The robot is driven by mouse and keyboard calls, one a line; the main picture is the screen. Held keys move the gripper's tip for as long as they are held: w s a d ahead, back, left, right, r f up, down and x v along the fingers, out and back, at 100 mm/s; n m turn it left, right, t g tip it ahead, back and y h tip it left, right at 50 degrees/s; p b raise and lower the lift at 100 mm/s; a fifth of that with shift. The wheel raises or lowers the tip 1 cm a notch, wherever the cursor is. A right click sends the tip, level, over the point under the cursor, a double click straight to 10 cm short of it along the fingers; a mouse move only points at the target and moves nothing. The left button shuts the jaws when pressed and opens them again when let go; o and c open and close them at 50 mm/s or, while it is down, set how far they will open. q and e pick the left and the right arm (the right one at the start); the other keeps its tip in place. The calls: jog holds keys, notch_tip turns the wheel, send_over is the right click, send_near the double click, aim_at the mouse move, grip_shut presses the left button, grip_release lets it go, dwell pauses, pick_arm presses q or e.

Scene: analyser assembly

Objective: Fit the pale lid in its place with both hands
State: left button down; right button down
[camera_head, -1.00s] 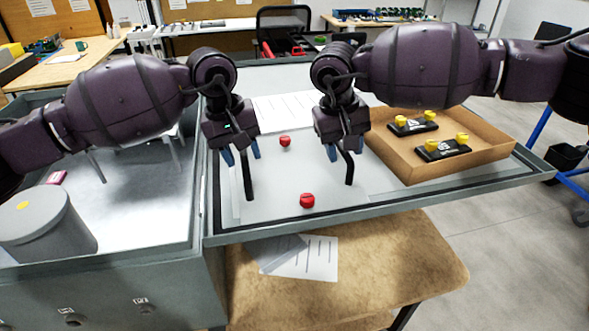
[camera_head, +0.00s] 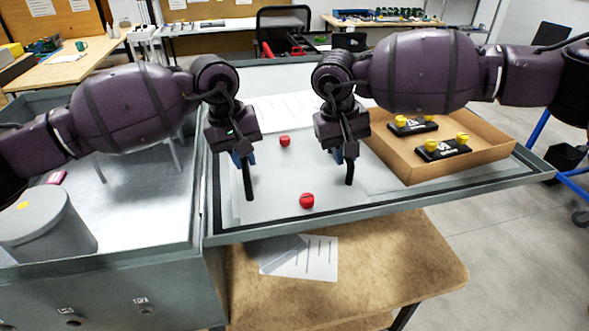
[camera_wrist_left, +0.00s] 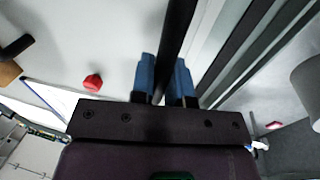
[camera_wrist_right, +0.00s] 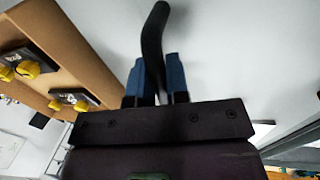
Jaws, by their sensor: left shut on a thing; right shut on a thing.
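The pale lid (camera_head: 275,190) is a flat light panel inside the grey-framed right-hand section, with two red knobs (camera_head: 307,201) (camera_head: 285,141) on or over it. My left gripper (camera_head: 246,159) is shut on a black bar handle (camera_head: 249,185) above the panel's left side. The bar also shows between the blue fingers in the left wrist view (camera_wrist_left: 176,40). My right gripper (camera_head: 345,157) is shut on a second black bar handle (camera_head: 349,172) further right. Its bent end shows in the right wrist view (camera_wrist_right: 154,35). I cannot tell how the bars join the panel.
A cardboard tray (camera_head: 400,167) with black parts (camera_head: 442,150) bearing yellow knobs stands at the right. The left section is an open grey box with a grey cylinder (camera_head: 45,222). A brown bench (camera_head: 350,265) with papers (camera_head: 305,257) lies in front, below.

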pick_arm(q)
jog(key=shift+r, duration=0.2)
pick_arm(e)
jog(key=shift+r, duration=0.2)
